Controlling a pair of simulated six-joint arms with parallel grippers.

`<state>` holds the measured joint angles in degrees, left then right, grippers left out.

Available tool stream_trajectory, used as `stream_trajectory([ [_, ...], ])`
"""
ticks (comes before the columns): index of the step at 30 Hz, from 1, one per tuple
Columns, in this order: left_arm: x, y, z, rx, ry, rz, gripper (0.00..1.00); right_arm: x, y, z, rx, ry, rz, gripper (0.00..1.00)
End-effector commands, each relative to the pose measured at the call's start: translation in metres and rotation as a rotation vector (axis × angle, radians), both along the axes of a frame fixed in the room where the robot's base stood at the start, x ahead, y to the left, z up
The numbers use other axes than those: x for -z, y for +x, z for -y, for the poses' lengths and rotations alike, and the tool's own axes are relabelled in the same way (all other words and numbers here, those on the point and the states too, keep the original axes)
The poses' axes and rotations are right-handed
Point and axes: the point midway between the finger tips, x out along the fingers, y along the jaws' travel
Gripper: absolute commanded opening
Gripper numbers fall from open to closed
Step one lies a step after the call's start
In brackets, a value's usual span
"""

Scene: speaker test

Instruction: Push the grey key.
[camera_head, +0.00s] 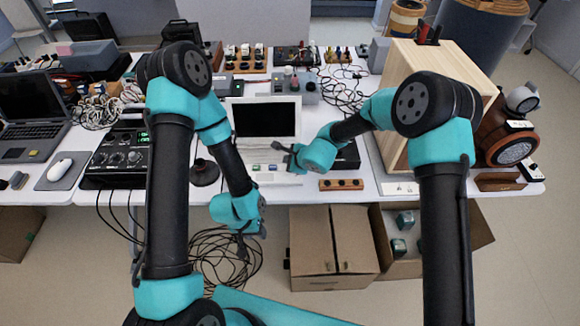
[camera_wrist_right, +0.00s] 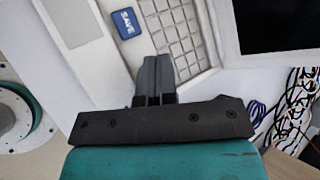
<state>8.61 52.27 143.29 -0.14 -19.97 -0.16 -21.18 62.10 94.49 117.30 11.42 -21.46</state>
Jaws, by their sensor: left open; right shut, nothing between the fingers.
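In the head view a white console (camera_head: 264,122) with a dark screen stands on the table. A row of small keys lies in front of it, and a blue key (camera_head: 272,167) is among them. In the right wrist view the blue key (camera_wrist_right: 127,22) reads SAVE. I cannot clearly make out a grey key; my gripper may hide it. My right gripper (camera_head: 290,159) is shut and empty, over the right end of the row. Its fingers (camera_wrist_right: 156,68) show beside the keyboard (camera_wrist_right: 172,32). My left gripper (camera_head: 250,240) is open and empty, low in front of the table.
A black device with knobs (camera_head: 118,157) and a mouse (camera_head: 59,170) are to the left. A wooden strip (camera_head: 341,184) and a wooden cabinet (camera_head: 437,62) are to the right. Cardboard boxes (camera_head: 332,250) and coiled cables (camera_head: 220,265) lie on the floor.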

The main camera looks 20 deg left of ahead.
Motion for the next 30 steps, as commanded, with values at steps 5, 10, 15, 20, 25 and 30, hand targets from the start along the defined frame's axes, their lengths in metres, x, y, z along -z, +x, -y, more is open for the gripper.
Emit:
stream_trajectory([
  [5, 0.0, 0.0, 0.0, 0.0, 0.0, 0.0, 0.43, -0.002, 0.0, 0.0, 0.001, -0.001, 0.0, 0.0],
  [10, 0.0, 0.0, 0.0, 0.0, 0.0, 0.0, 0.43, -0.002, 0.0, 0.0, 0.001, -0.001, 0.0, 0.0],
  [15, 0.0, 0.0, 0.0, 0.0, 0.0, 0.0, 0.43, -0.007, 0.0, -0.001, -0.002, -0.001, 0.002, 0.0],
  [20, 0.0, 0.0, 0.0, 0.0, 0.0, 0.0, 0.43, -0.019, 0.0, -0.001, -0.003, 0.0, 0.003, 0.0],
  [25, 0.0, 0.0, 0.0, 0.0, 0.0, 0.0, 0.43, -0.032, 0.0, -0.001, -0.004, -0.001, 0.003, 0.0],
  [30, 0.0, 0.0, 0.0, 0.0, 0.0, 0.0, 0.43, -0.045, 0.0, -0.001, -0.002, -0.001, 0.003, 0.0],
])
